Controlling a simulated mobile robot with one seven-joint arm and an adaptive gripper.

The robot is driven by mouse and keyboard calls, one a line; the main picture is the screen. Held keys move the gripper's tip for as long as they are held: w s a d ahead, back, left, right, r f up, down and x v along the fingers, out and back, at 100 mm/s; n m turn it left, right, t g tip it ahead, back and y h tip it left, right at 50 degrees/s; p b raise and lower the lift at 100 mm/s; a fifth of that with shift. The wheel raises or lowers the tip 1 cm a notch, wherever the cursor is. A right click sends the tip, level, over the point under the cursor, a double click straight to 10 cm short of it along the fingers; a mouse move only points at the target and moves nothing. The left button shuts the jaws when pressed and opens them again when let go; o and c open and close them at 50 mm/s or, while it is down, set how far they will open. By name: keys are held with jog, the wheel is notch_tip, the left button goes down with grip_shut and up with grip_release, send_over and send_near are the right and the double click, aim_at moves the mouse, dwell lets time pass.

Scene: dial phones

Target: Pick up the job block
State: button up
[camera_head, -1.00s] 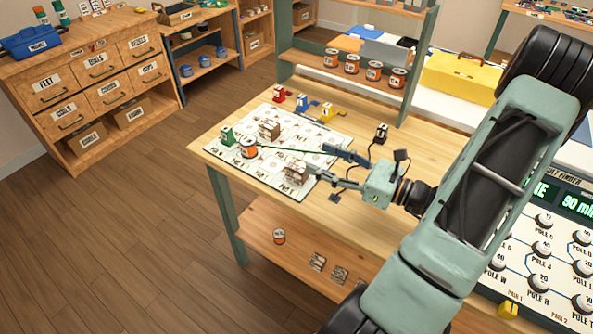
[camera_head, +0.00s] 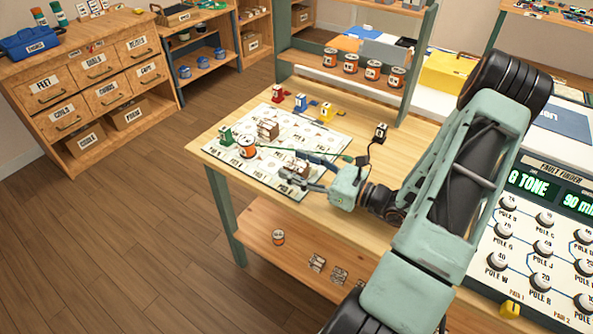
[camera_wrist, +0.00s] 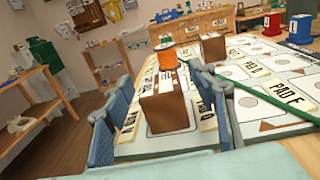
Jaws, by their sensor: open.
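In the wrist view the block (camera_wrist: 165,108) stands between my two spread fingers, nearer the left one; contact cannot be told. My gripper (camera_wrist: 160,95) is open. In the head view my gripper (camera_head: 308,168) is low over the sheet's near right part, and its fingers hide most of that block. A second, similar brown block (camera_head: 267,129) stands farther back on the sheet; it also shows in the wrist view (camera_wrist: 212,47).
An orange spool (camera_head: 247,147) stands on the sheet. A thin green rod or cord (camera_wrist: 260,112) runs from near it, past my right finger. Green (camera_head: 225,135), red (camera_head: 277,93), blue (camera_head: 300,102) and yellow (camera_head: 326,113) pieces stand around the sheet. A black piece (camera_head: 380,132) stands behind my gripper.

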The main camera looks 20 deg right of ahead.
jog(key=shift+c, duration=0.4)
jog(key=c, duration=1.2)
